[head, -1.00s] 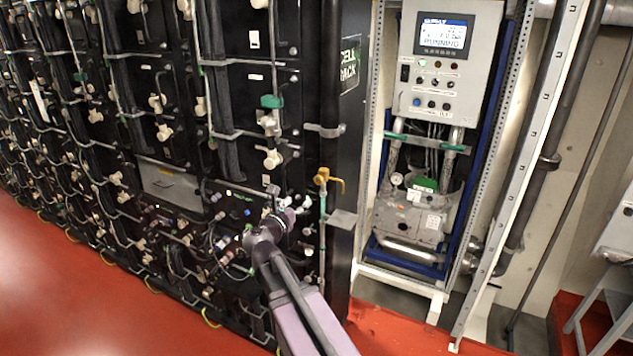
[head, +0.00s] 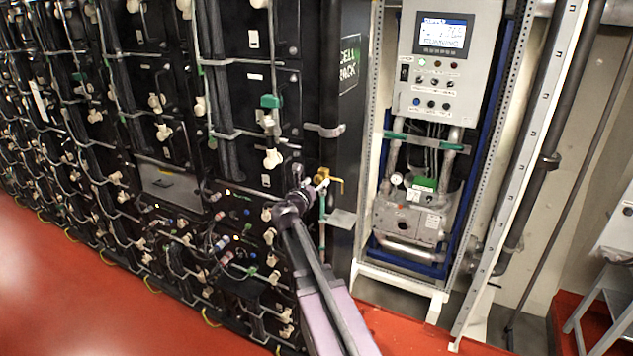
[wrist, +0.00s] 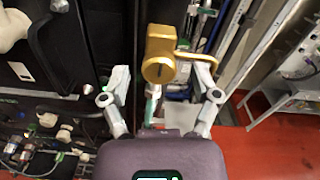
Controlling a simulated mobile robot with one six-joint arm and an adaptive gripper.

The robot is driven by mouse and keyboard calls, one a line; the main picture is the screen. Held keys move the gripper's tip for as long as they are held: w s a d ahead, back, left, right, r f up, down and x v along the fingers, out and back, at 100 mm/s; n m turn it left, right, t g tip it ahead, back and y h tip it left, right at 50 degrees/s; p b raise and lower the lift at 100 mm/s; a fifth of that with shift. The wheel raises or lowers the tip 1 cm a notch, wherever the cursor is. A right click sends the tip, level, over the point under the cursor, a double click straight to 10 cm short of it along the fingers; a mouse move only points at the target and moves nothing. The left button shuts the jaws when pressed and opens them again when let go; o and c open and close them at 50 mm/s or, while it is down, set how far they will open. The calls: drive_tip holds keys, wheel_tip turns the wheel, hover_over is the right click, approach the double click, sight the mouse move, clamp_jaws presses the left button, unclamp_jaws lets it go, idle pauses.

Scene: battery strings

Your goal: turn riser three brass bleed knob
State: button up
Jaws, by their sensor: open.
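The brass bleed knob (head: 322,176) sits on top of a thin green riser pipe (head: 323,222) at the right edge of the black rack. In the wrist view the brass knob (wrist: 160,62) is large, with its slotted round face towards me and a bent brass handle to its right. My gripper (wrist: 163,80) is open, with one finger on each side below the knob's face; I cannot tell if either touches it. In the head view my gripper (head: 303,176) is just left of the knob and partly hides it.
The black rack (head: 262,165) with several white valves fills the left. A grey control cabinet (head: 445,70) stands right of the riser. A white slanted post (head: 530,150) is further right. Red floor (head: 70,290) is free in front.

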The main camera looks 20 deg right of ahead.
drive_tip(key=shift+w+d, duration=0.45)
drive_tip(key=shift+d, duration=0.15)
clamp_jaws()
drive_tip(key=shift+a, duration=0.4)
drive_tip(key=shift+d, duration=0.35)
drive_tip(key=shift+a, duration=0.1)
